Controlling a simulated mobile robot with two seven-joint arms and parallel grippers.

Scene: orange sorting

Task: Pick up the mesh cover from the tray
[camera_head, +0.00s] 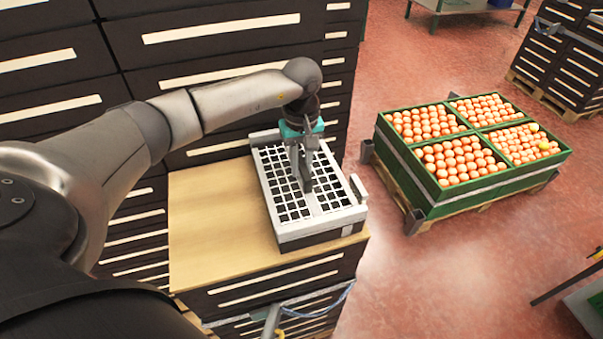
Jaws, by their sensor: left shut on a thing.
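The mesh cover (325,195) is a pale grid with dark square openings. It lies on top of the tray (309,238), a dark-sided box with a light rim, on a wooden board. My left gripper (305,187) comes down from above onto the middle of the cover. Its fingers are shut on the cover near its central bar; the exact contact is hard to see. I cannot see a clear gap between cover and tray. My right gripper is not in view.
The wooden board (215,220) is bare left of the tray, on a dark crate stack. Dark slatted crates (220,50) stand close behind. Green crates (430,198) of oranges sit on a pallet to the right. Open red floor (400,285) lies in front of them.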

